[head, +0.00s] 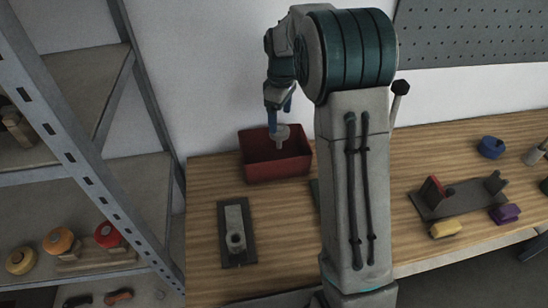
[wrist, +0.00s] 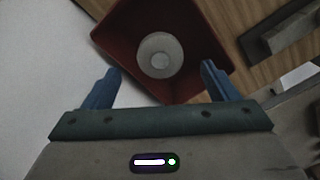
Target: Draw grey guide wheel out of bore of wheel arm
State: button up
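The grey guide wheel (head: 282,133) shows at the red bin, below my gripper's fingers, with a narrower stem under its disc. In the wrist view the wheel (wrist: 160,56) appears round and pale against the bin's inside, beyond my fingertips. I cannot tell whether it rests in the bin or hangs above its floor. My gripper (wrist: 160,78) is open, its blue fingers wide apart and clear of the wheel; it also shows over the bin in the head view (head: 278,112). The wheel arm (head: 235,222), a grey block with an open bore, lies on a dark plate.
The red bin (head: 276,178) stands at the back left of the wooden bench (head: 290,275). A fixture (head: 462,200) with blue, yellow and purple pieces around it sits right. A metal shelf (head: 95,180) with coloured knobs stands left. My arm hides the bench's middle.

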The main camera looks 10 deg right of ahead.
notch_tip(320, 180, up, 14)
jog(key=b, duration=0.1)
dwell(0.6)
dwell(0.4)
jog(key=s+f+m+t, duration=0.1)
jog(key=s+f+m, duration=0.2)
jog(key=s, duration=0.7)
jog(key=s+f+m+t, duration=0.1)
jog(key=s+f+m, duration=0.2)
jog(key=s, duration=0.7)
jog(key=s+f+m+t, duration=0.1)
jog(key=s+m, duration=0.3)
jog(key=s, duration=0.6)
jog(key=shift+f+m+t, duration=0.3)
jog(key=shift+f+m, duration=0.1)
jog(key=shift+f, duration=0.5)
